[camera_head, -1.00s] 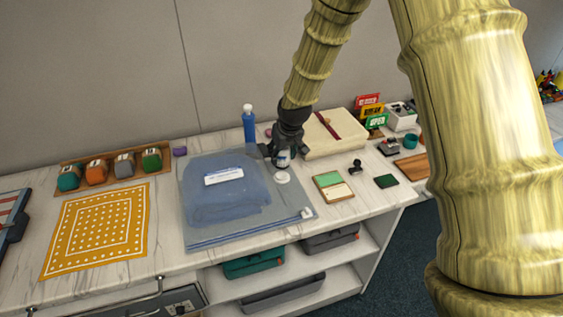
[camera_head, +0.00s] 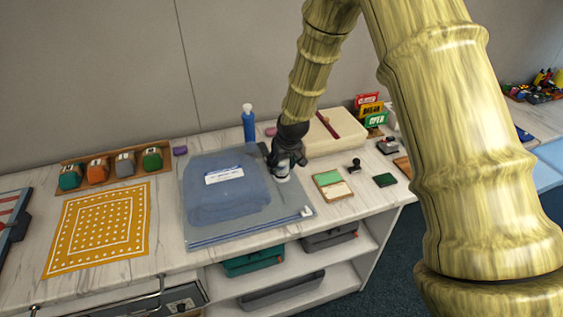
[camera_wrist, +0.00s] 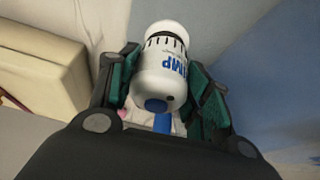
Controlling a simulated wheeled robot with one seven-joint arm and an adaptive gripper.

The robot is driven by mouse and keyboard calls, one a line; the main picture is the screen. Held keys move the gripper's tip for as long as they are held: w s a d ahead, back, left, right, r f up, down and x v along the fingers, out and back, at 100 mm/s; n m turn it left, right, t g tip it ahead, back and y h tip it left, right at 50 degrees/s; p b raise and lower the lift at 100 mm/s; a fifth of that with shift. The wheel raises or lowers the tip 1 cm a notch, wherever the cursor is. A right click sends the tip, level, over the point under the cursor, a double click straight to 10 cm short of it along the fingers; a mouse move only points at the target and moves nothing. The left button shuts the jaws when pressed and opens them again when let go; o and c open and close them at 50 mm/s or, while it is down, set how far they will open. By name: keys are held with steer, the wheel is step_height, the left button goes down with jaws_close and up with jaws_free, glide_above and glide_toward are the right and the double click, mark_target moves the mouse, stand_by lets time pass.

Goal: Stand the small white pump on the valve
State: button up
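The small white pump (camera_wrist: 163,72) has blue lettering and a blue round spot. In the wrist view it is between the teal-padded fingers of my gripper (camera_wrist: 165,92), which is shut on it. In the head view my gripper (camera_head: 284,163) is low over the right part of the clear bag (camera_head: 230,233), with the pump (camera_head: 282,173) under its fingers. The bag lies flat with a folded blue cloth (camera_head: 232,197) inside. The valve is hidden by the pump and gripper, so I cannot tell whether they touch.
A blue bottle (camera_head: 249,125) stands behind the bag. A cream box (camera_head: 327,145) lies close right of my gripper. A green and tan notepad (camera_head: 332,186) and a dark stamp (camera_head: 355,166) are to the right. An orange dotted cloth (camera_head: 100,228) lies left.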

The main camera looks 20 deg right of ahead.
steer(key=shift+o, duration=1.3)
steer(key=shift+r, duration=0.1)
steer(key=b+v, duration=0.2)
steer(key=v, duration=1)
steer(key=shift+r, duration=0.1)
stand_by(0.8)
